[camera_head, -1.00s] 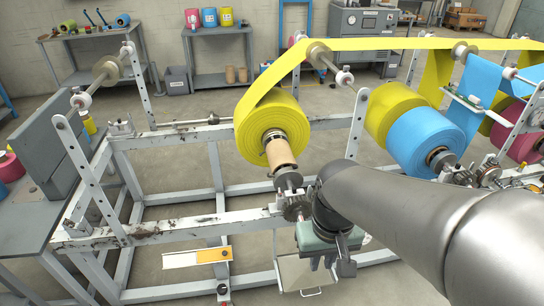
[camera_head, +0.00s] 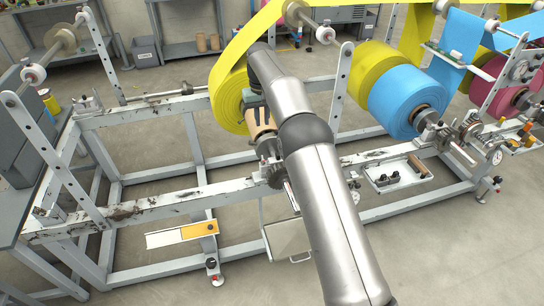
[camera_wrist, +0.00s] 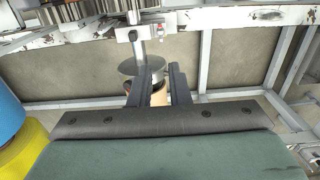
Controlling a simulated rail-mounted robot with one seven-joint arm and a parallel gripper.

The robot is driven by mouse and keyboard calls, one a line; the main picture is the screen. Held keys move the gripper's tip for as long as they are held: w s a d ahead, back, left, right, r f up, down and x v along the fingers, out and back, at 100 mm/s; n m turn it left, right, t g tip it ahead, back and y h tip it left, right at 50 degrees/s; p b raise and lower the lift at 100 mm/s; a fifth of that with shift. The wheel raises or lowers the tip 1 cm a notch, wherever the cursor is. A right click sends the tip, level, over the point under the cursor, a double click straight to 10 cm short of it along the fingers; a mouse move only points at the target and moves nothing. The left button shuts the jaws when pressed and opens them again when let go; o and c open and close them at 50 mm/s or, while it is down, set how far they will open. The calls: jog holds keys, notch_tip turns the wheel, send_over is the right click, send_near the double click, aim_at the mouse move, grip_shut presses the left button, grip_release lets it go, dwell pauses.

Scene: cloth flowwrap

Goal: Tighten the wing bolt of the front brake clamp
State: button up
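The front rail (camera_head: 130,211) carries the brake hardware (camera_head: 268,160) at the near end of the yellow roll's shaft, partly behind my arm. I cannot make out the wing bolt there. My gripper (camera_head: 256,112) points downward above the tan core (camera_head: 263,130) of the yellow roll (camera_head: 228,98). In the wrist view my gripper (camera_wrist: 156,72) has its two dark fingers apart, with a grey disc (camera_wrist: 140,69) and part of the tan core (camera_wrist: 159,93) showing between and past them. A metal shaft and a pale block with a red spot (camera_wrist: 135,33) lie beyond. I see nothing held.
A blue roll (camera_head: 408,92) and another yellow roll (camera_head: 362,72) stand right of my arm. A small tray (camera_head: 398,176) hangs on the front rail. A yellow web runs overhead. The left frame bay is open.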

aim_at(263, 159)
notch_tip(263, 159, down, 18)
jog(key=shift+a+r, duration=0.1)
jog(key=shift+r, duration=0.1)
jog(key=shift+c, duration=0.3)
grip_shut()
